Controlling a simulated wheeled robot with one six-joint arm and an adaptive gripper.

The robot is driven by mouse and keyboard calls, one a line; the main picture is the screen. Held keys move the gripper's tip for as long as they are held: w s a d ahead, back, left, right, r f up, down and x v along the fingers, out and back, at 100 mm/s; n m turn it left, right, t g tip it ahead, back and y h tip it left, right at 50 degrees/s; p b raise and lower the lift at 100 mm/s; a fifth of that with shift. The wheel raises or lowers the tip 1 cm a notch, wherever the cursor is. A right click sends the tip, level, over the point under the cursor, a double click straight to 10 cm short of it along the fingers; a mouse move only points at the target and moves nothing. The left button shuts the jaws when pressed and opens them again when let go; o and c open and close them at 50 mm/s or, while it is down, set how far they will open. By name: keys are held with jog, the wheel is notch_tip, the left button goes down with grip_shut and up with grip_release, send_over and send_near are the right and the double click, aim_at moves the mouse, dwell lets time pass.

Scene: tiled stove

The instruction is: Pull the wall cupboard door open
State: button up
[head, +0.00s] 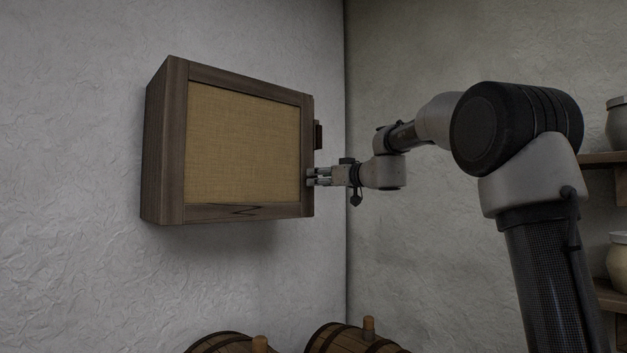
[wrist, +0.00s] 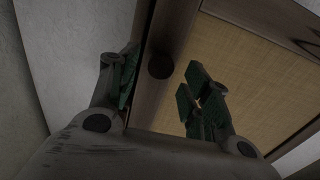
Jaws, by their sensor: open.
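The wall cupboard (head: 156,150) hangs on the pale wall at left in the head view. Its door (head: 243,145) has a dark wooden frame and a tan woven panel, and looks shut. My gripper (head: 312,177) is at the right edge of the door, below mid-height. In the wrist view my gripper (wrist: 160,92) is open, with its green-padded fingers to either side of a round dark knob (wrist: 160,66) on the door frame (wrist: 170,45). The knob sits between and slightly beyond the fingers; I cannot tell any contact. The fingertips partly blend into the door edge in the head view.
A small dark block (head: 318,136) sticks out at the cupboard's right edge, above my gripper. Wooden barrels (head: 352,340) stand low below the cupboard. A shelf (head: 604,158) with jars is at far right. The space in front of the door looks clear.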

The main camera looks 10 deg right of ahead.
jog(key=shift+x, duration=1.8)
jog(key=shift+c, duration=0.4)
grip_shut()
